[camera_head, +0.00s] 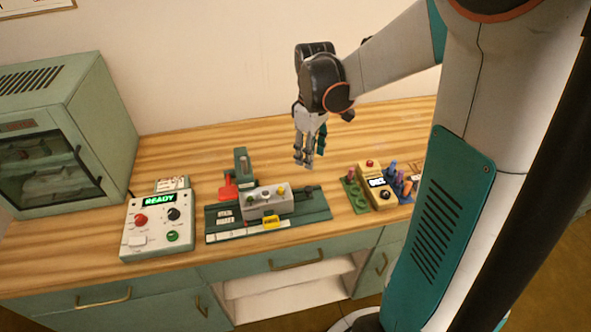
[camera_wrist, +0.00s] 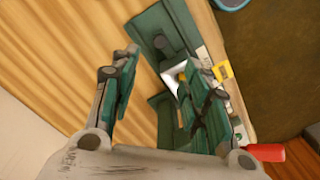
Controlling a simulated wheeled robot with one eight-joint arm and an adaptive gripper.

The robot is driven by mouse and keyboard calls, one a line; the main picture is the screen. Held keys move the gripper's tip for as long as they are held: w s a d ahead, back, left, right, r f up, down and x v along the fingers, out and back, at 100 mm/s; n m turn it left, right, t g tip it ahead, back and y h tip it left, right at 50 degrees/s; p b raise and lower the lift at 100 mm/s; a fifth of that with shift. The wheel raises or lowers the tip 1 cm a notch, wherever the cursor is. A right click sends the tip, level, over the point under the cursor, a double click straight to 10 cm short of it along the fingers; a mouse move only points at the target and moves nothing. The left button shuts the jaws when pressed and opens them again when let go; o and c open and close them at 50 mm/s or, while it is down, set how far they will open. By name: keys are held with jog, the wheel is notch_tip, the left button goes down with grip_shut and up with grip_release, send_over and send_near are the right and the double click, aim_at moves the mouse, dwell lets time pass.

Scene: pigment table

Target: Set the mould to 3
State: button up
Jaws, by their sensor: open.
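The grey mould block (camera_head: 268,202), with several small knobs on top, sits on a dark green rail base (camera_head: 312,212) on the wooden table. A yellow tag (camera_head: 271,223) is at its front, beside a white scale strip too small to read. My gripper (camera_head: 310,163) hangs above the table, behind and to the right of the block, fingers down and apart from it. In the wrist view my open, empty gripper (camera_wrist: 166,60) faces the green base (camera_wrist: 150,32). Its right finger hides much of the block, and a yellow piece (camera_wrist: 222,71) shows beyond.
A red lever (camera_head: 228,190) and green post (camera_head: 242,163) stand behind the base. A control box (camera_head: 150,245) reading READY is at left, near a green cabinet (camera_head: 60,140). A yellow device (camera_head: 377,182) is at right. The table's back right is clear.

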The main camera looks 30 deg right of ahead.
aim_at(308, 188)
notch_tip(308, 188, down, 13)
jog(key=b, duration=0.4)
jog(key=shift+f, duration=0.1)
